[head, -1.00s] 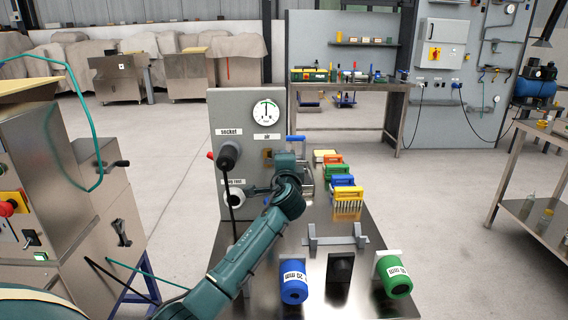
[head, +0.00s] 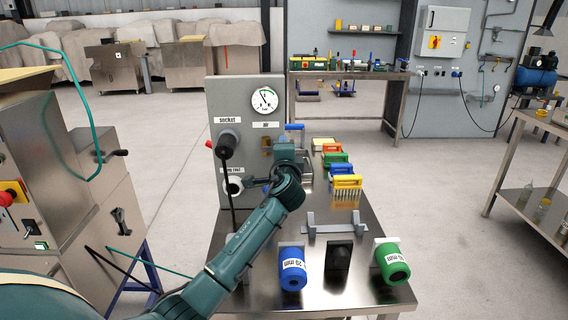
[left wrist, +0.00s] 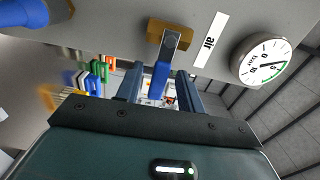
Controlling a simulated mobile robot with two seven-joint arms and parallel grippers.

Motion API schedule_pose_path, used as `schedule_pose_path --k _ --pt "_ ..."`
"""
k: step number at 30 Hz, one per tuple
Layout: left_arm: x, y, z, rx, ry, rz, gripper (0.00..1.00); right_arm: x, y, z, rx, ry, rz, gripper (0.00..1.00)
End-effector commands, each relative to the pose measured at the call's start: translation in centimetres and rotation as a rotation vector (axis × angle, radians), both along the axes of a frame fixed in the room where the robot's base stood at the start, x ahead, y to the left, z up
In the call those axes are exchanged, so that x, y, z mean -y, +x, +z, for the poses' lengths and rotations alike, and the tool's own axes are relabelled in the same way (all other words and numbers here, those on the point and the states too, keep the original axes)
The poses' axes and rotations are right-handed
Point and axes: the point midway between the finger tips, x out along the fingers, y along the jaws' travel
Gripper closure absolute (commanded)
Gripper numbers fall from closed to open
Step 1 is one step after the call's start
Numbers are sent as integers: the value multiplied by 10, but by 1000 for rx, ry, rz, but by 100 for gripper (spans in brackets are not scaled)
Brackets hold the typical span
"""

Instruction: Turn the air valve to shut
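The air valve has a brass body (left wrist: 168,36) on the grey panel and a lever with a blue sleeve (left wrist: 158,82). In the left wrist view the lever points down the picture, between the two fingers of my left gripper (left wrist: 158,90). The fingers are apart, with a visible gap on each side of the sleeve. In the head view my left gripper (head: 290,152) is in front of the panel's right edge, below the "air" label (head: 266,125), and hides most of the lever. The brass body (head: 267,143) shows beside it. My right gripper is out of view.
A round pressure gauge (head: 264,100) sits above the label. A black socket fitting (head: 227,142) with a hanging cable is left of the valve. Coloured brushes (head: 346,183), a grey bracket (head: 336,226) and blue (head: 292,268) and green (head: 391,263) cylinders stand on the steel table.

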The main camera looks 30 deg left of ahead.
Motion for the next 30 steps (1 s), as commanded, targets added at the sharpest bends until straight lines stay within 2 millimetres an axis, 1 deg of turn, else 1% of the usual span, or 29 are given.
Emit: schedule_pose_path --k 12,15,18,21,30 --pt "45 -73 -1 -1 -3 -3 62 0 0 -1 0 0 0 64" --pt "54 -87 -1 0 -4 -2 62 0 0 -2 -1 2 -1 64" --pt "59 -96 -1 0 -1 -2 62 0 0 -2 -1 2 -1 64" --pt "62 -101 0 -1 -3 -1 62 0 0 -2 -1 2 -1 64" --pt "63 -102 0 0 -1 -1 62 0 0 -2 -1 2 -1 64"
